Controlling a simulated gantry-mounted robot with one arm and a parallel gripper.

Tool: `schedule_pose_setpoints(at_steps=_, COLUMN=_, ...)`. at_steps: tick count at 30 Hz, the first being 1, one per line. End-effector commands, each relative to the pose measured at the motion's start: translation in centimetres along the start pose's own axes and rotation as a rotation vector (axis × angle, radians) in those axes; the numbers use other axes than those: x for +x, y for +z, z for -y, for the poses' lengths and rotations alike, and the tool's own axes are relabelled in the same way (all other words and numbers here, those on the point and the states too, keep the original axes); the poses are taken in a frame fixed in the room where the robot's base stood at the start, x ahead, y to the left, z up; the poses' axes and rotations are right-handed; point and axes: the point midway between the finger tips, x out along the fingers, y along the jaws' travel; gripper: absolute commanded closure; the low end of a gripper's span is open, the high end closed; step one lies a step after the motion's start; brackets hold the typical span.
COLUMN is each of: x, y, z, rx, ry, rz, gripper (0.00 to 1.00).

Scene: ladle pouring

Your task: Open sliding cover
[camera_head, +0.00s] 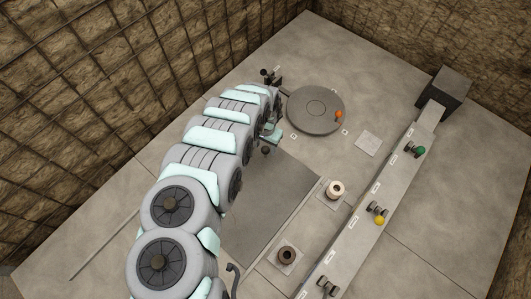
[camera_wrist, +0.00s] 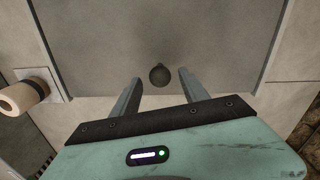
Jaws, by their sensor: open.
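The sliding cover (camera_head: 275,195) is a flat grey rectangular panel set in the floor. A dark round knob (camera_head: 265,150) stands near its far edge. In the wrist view the cover (camera_wrist: 110,25) fills the upper middle, and the knob (camera_wrist: 159,73) shows near its lower edge. My gripper (camera_wrist: 160,82) is open, with one finger on each side of the knob in this view. No contact shows, and I cannot tell the height gap. In the head view my gripper (camera_head: 271,133) is just beyond the knob, partly hidden by my arm.
A round grey lid (camera_head: 315,108) with an orange knob lies at the back. A cream cylinder (camera_head: 335,189) and a dark one (camera_head: 287,255) stand on plates right of the cover. Rough walls enclose the back.

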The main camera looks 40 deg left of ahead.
Motion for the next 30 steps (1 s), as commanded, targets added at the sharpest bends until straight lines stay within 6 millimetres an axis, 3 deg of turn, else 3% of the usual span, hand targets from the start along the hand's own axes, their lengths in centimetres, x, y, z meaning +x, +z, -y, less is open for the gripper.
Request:
schedule_pose_setpoints(at_steps=1, x=1.3, y=0.2, z=-0.2, rx=-0.002, ry=0.005, rz=0.003, gripper=0.48)
schedule_pose_setpoints(at_steps=9, x=4.5, y=0.0, z=-0.1, rx=-0.002, ry=0.003, rz=-0.002, gripper=0.48)
schedule_pose_setpoints(at_steps=24, x=5.5, y=0.1, z=-0.1, rx=-0.001, ry=0.001, rz=0.001, gripper=0.48)
schedule_pose_setpoints(at_steps=30, x=5.5, y=0.0, z=0.0, rx=-0.001, ry=0.001, rz=0.0, gripper=0.62)
